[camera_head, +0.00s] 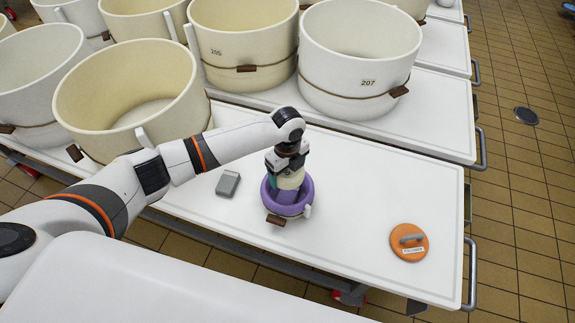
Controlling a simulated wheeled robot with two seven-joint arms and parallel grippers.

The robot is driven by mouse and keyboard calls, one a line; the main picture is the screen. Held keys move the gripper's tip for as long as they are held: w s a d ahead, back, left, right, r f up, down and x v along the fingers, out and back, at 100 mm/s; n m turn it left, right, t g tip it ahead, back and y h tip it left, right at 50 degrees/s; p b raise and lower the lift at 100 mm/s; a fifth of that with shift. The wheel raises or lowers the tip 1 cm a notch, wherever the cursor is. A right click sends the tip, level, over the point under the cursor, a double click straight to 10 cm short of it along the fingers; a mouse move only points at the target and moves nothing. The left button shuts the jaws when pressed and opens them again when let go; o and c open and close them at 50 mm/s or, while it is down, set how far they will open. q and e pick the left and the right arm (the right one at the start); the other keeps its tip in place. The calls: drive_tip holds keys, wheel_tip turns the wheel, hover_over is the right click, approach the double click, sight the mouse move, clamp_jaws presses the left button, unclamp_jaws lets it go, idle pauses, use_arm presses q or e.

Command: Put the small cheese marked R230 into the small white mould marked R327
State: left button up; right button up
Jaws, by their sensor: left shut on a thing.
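No small white mould marked R327 can be made out. My right gripper is out of view.
A grey block (228,184) lies left of the purple mould. An orange lid (409,242) with a grey handle and white label lies at the right. Large cream and white vats, including one marked 207 (358,62), stand behind. The table between mould and lid is clear.

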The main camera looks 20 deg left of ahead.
use_arm(q)
drive_tip(key=shift+f+b, duration=1.95)
drive_tip(key=shift+b, duration=0.3)
drive_tip(key=shift+f, duration=0.4)
drive_tip(key=shift+p, duration=0.4)
drive_tip(key=o, duration=1.1)
